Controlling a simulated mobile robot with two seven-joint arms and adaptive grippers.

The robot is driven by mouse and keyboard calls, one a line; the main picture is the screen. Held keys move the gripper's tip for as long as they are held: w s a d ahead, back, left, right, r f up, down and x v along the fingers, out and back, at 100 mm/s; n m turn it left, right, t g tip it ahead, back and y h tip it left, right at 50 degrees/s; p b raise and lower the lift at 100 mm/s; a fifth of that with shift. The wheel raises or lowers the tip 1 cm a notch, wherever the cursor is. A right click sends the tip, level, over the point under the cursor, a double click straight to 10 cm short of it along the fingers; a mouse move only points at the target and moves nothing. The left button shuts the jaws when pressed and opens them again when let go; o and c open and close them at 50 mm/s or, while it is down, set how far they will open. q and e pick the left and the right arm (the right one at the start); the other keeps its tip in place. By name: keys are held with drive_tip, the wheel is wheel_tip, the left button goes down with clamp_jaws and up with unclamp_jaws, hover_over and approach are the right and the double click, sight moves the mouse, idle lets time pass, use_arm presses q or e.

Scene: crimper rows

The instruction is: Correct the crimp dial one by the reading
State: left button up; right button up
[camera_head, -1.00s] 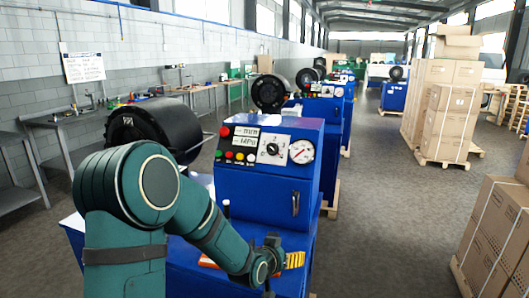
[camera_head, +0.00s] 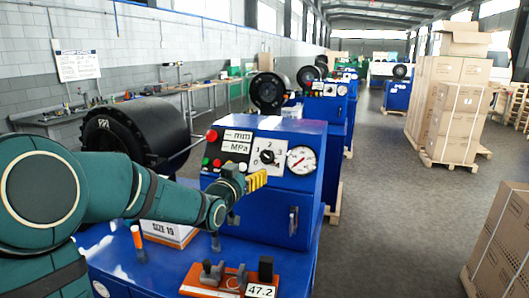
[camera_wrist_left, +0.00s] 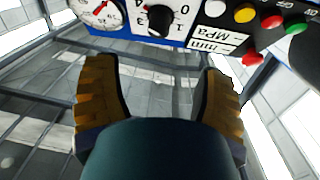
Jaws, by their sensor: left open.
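The crimp dial (camera_head: 267,157) is a black knob on a white numbered plate on the front panel of the nearest blue crimper (camera_head: 271,207). It also shows, upside down, in the left wrist view (camera_wrist_left: 160,20). My left gripper (camera_head: 258,180), with yellow fingers, is in front of the panel, just below the dial and apart from it. In the left wrist view the fingers (camera_wrist_left: 158,95) are wide apart with nothing between them. A reading card marked 47.2 (camera_head: 261,291) is on an orange fixture (camera_head: 205,287) with grey blocks. My right gripper is not in view.
A round pressure gauge (camera_head: 301,160) is right of the dial. The mm/MPa label (camera_head: 236,141) and coloured buttons are left of it. A SIZE 19 box (camera_head: 165,232) and an orange-topped post (camera_head: 137,238) stand on the blue bench. Stacked cartons (camera_head: 497,240) are at the right.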

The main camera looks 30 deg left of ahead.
sight(264, 155)
use_arm(q)
drive_tip(key=w, duration=0.4)
drive_tip(key=w+a, duration=0.1)
drive_tip(key=w, duration=0.4)
drive_tip(key=w+a, duration=0.1)
drive_tip(key=w, duration=0.3)
drive_tip(key=shift+w+a+p, duration=0.1)
drive_tip(key=shift+w+p, duration=0.05)
drive_tip(key=shift+p, duration=0.2)
drive_tip(key=c, duration=1.2)
